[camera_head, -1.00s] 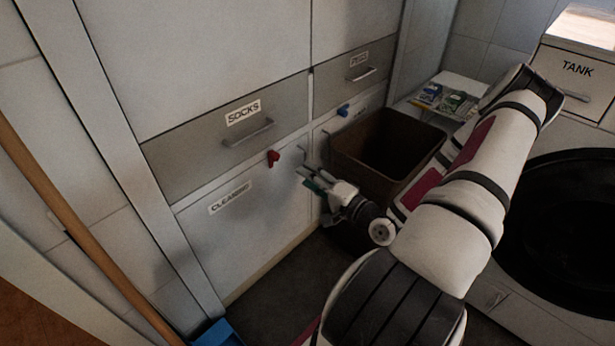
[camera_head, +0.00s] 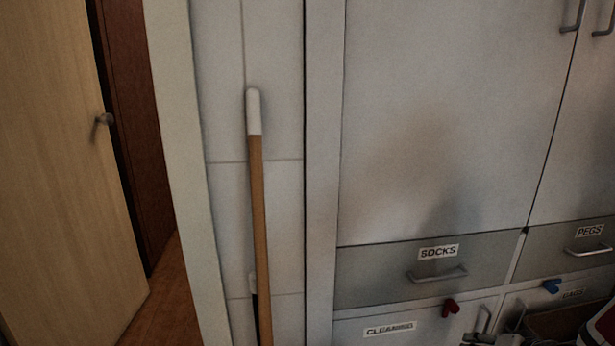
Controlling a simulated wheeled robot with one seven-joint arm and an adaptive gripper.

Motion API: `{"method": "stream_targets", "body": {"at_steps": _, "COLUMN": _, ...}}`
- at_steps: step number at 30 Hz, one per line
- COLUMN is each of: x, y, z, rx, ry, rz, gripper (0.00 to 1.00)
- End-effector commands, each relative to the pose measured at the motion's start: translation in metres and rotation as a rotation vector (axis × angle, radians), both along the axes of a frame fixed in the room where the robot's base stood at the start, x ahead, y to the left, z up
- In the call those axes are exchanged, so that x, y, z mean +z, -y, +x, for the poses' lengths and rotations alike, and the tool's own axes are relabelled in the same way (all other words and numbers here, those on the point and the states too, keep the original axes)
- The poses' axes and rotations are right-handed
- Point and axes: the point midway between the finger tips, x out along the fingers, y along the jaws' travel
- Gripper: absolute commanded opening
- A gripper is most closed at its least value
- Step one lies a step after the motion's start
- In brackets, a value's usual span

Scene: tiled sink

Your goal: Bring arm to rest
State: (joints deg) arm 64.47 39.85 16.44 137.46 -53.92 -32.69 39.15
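Only a sliver of my gripper (camera_head: 482,339) shows at the bottom edge, in front of the lower cabinet doors. Its fingers are cut off and too dark to tell open from shut, or whether it holds anything. A white and red piece of my arm (camera_head: 604,326) shows at the lower right corner. The rest of the arm is out of view.
The socks drawer (camera_head: 437,272), pegs drawer (camera_head: 588,243) and cleaning door (camera_head: 390,330) are closed. A red knob (camera_head: 450,307) and blue knob (camera_head: 551,286) stick out. A wooden pole (camera_head: 259,220) leans on tiles. The wooden door (camera_head: 70,170) stands ajar at left.

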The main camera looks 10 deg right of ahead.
Motion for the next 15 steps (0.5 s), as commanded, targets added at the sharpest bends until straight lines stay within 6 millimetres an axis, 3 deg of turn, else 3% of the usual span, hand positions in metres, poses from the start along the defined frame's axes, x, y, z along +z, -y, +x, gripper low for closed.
{"method": "stream_targets", "body": {"at_steps": 8, "x": 0.066, "y": -0.005, "z": -0.013, "rx": 0.098, "ry": -0.274, "rz": -0.317, "gripper": 0.42}}
{"method": "stream_targets", "body": {"at_steps": 15, "x": 0.137, "y": -0.034, "z": -0.041, "rx": 0.136, "ry": -0.444, "rz": -0.479, "gripper": 0.42}}
